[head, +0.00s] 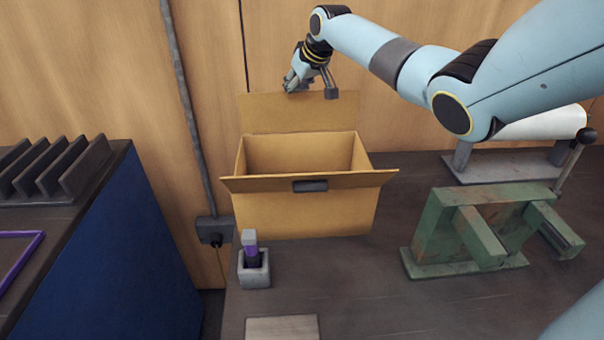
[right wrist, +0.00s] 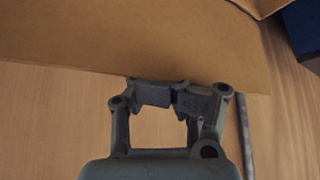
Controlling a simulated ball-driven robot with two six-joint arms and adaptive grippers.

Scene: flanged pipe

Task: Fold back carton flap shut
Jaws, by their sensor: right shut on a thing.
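The open brown carton (head: 300,213) stands on the dark bench. Its back flap (head: 290,114) stands up behind the opening, and it also fills the upper part of the right wrist view (right wrist: 130,40). My right gripper (head: 293,84) is at the flap's top edge, left of the edge's far right end. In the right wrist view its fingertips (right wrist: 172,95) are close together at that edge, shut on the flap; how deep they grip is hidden. The front flap (head: 355,181) leans outward, with a dark patch at its middle. My left gripper is in neither view.
A green metal fixture (head: 440,228) stands right of the carton, with a white roll (head: 535,122) behind it. A small grey holder (head: 254,270) with a purple-banded item stands front left. A wooden wall and conduit (head: 185,90) are close behind. A blue cabinet (head: 130,240) is left.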

